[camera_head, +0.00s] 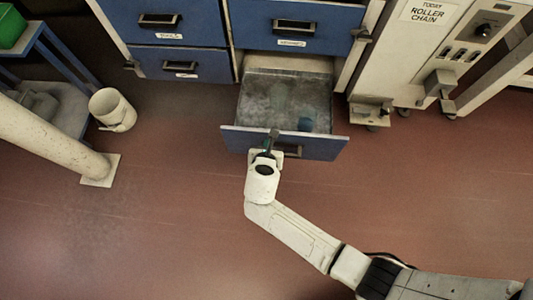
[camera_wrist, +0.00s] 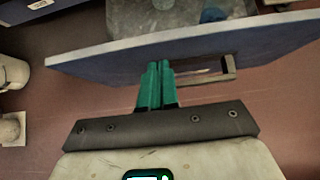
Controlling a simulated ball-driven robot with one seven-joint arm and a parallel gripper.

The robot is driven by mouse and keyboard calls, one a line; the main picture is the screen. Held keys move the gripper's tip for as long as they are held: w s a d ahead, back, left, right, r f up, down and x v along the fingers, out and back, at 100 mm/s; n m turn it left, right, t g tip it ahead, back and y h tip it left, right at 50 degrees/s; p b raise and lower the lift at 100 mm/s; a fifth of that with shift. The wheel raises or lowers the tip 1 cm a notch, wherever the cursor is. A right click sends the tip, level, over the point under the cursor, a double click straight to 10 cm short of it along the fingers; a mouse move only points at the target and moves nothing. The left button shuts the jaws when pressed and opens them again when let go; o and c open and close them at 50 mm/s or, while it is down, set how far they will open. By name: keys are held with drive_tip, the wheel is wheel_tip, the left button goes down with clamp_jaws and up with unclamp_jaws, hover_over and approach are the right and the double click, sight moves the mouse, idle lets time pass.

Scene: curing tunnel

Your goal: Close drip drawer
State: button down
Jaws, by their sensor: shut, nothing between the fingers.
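The drip drawer (camera_head: 288,100) is the bottom drawer of the blue cabinet and stands pulled out. Its grey inside shows, with a small blue item (camera_head: 305,124) in it near the front. Its blue front panel also shows in the wrist view (camera_wrist: 110,61), with a dark handle (camera_wrist: 228,70). My gripper (camera_head: 270,140) is at the drawer front, just left of the handle. In the wrist view its teal fingers (camera_wrist: 158,75) are shut together with nothing between them. The fingertips overlap the panel's face; I cannot tell whether they touch it.
Other blue cabinet drawers (camera_head: 180,64) are shut. A white bucket (camera_head: 112,109) and a white post (camera_head: 55,138) stand at the left. The reddish floor before the drawer is clear.

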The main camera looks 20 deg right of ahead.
drive_tip(key=shift+w+d, duration=0.3)
drive_tip(key=shift+w, duration=0.2)
drive_tip(key=shift+w+d, duration=0.25)
drive_tip(key=shift+w, duration=0.2)
drive_tip(key=w+d+b, duration=0.4)
drive_tip(key=w+d, duration=0.3)
drive_tip(key=w, duration=0.5)
drive_tip(key=w+d+b, duration=0.5)
drive_tip(key=w+d, duration=0.2)
drive_tip(key=w, duration=0.6)
drive_tip(key=shift+w+d, duration=0.15)
drive_tip(key=shift+d, duration=0.25)
